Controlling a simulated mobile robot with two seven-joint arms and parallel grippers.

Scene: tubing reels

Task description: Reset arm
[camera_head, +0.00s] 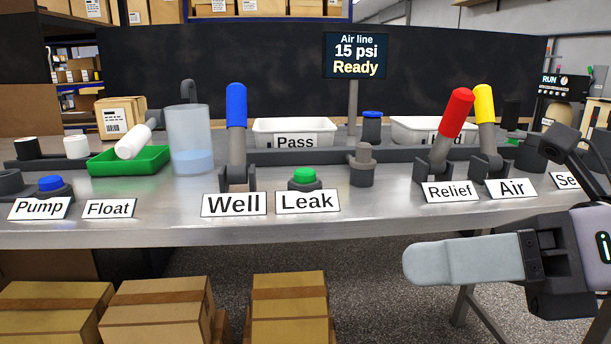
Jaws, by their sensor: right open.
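My right gripper (440,262) comes in from the right, in front of the bench's front edge and below the Relief and Air labels. Its light grey fingers point left and overlap in this view; it is open, with nothing seen between the fingers. It appears apart from the levers. The red-handled lever (452,124) behind the Relief label leans right. The yellow-handled lever (484,106) behind the Air label stands nearly upright. The blue-handled lever (236,108) behind the Well label stands upright. My left gripper is not in view.
The metal bench (330,225) also holds a green button (304,176), a blue button (50,183), a green tray (108,165), a clear water container (190,135) and a white Pass bin (270,130). The screen (355,55) reads 15 psi, Ready. Cartons (155,312) stand below.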

